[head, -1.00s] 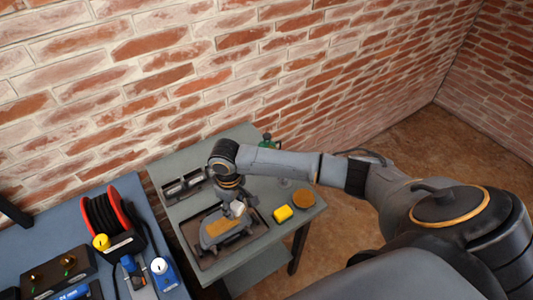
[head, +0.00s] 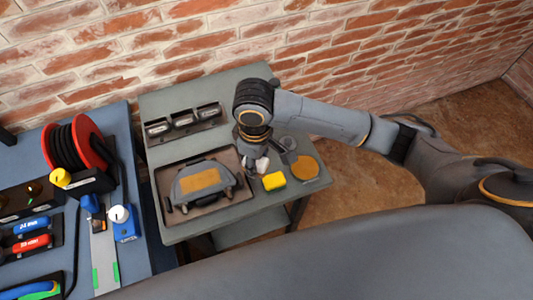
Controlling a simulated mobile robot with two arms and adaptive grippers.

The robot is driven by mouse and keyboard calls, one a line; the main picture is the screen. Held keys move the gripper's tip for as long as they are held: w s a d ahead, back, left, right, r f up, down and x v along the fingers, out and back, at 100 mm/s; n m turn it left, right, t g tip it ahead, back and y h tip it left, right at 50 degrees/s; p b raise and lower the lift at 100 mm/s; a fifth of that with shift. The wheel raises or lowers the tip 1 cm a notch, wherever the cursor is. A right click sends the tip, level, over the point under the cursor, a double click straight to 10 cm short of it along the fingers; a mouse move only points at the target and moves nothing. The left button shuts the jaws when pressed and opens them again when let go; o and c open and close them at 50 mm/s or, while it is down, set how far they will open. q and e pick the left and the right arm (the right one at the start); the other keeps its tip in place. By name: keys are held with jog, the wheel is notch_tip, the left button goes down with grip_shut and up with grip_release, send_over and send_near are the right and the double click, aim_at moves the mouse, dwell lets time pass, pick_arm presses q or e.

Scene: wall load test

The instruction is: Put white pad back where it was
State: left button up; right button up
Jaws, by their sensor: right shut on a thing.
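My right gripper (head: 254,163) is over the grey side table, just right of the tray's device. It is shut on a small white piece (head: 262,164), which looks like the white pad; the fingers and wrist hide most of it. I cannot tell whether the piece touches the table. A yellow block (head: 274,181) lies just right of and below the gripper. My left gripper is not in view.
The grey table (head: 230,213) bears a tray (head: 163,180) with a grey device with a tan top (head: 200,180), a rack of several dark items (head: 183,122), a round tan pad (head: 305,167) and a grey disc (head: 288,143). A blue bench (head: 75,205) with tools stands left. A brick wall is behind.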

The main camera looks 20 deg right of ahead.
jog(key=w+d+f, duration=0.2)
jog(key=w+f, duration=0.1)
jog(key=w+d+f, duration=0.1)
jog(key=w+f, duration=0.1)
jog(key=shift+d+f+p, duration=0.2)
jog(key=shift+d+p, duration=0.05)
jog(key=shift+p, duration=0.05)
jog(key=shift+w+d+f, duration=0.1)
jog(key=shift+w+f, duration=0.15)
jog(key=shift+f, duration=0.05)
jog(key=shift+w+d+f, duration=0.1)
jog(key=shift+w+f, duration=0.05)
jog(key=shift+f, duration=0.1)
notch_tip(320, 180, down, 3)
jog(key=shift+w+d+f, duration=0.1)
jog(key=shift+w, duration=0.05)
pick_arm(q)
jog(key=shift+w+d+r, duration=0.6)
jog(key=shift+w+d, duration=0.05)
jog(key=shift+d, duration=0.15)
pick_arm(e)
jog(key=shift+f, duration=0.15)
